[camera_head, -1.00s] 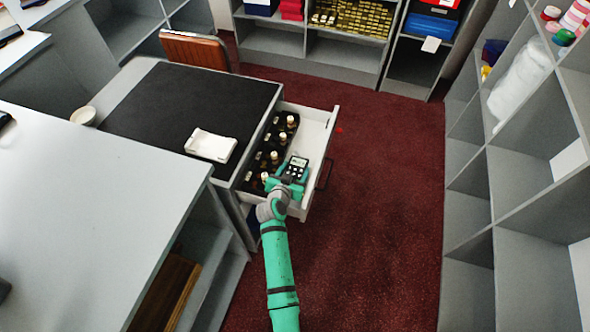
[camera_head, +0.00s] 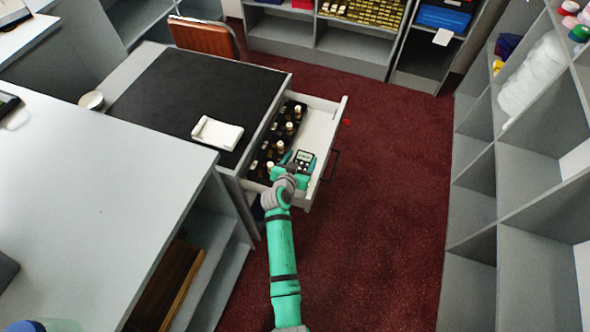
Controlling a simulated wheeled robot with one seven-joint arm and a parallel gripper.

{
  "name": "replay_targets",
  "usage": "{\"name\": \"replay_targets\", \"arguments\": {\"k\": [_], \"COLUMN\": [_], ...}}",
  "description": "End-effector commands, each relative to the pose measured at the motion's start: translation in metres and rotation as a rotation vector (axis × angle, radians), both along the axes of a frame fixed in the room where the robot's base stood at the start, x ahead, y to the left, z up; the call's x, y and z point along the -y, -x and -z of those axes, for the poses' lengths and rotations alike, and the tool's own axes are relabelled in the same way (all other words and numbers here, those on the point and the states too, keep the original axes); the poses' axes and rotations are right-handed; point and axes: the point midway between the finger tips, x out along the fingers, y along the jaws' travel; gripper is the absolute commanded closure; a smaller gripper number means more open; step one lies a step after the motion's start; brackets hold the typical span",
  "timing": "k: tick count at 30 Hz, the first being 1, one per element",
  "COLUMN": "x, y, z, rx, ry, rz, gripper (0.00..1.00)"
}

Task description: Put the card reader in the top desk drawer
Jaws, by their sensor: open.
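The top desk drawer (camera_head: 322,131) is pulled open from the right side of the desk. Several dark bottles with pale caps stand in black holders along its left part. The card reader (camera_head: 303,158), dark with a small light screen and keys, is in the near right part of the drawer. My gripper (camera_head: 291,172) is at the near end of the drawer, right by the reader's near side. It is open; my own wrist hides most of the fingers. I cannot tell whether they touch the reader.
The desk (camera_head: 175,75) has a dark mat with a white pad (camera_head: 217,133) on it. A white counter (camera_head: 100,170) stands at the near left. Grey shelves (camera_head: 520,170) line the right. Red carpet (camera_head: 385,190) lies clear between. An orange-brown chair (camera_head: 203,38) stands behind the desk.

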Motion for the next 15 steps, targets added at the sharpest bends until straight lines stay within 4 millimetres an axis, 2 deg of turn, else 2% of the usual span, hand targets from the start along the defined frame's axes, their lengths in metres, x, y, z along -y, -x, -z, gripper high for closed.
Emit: {"name": "replay_targets", "arguments": {"k": [9, 15], "x": [-0.019, -0.028], "y": [0.057, 0.086], "z": [-0.026, -0.041], "rx": [-0.001, -0.001], "ry": [0.001, 0.0], "rz": [-0.003, -0.001], "gripper": [0.35, 0.35]}}
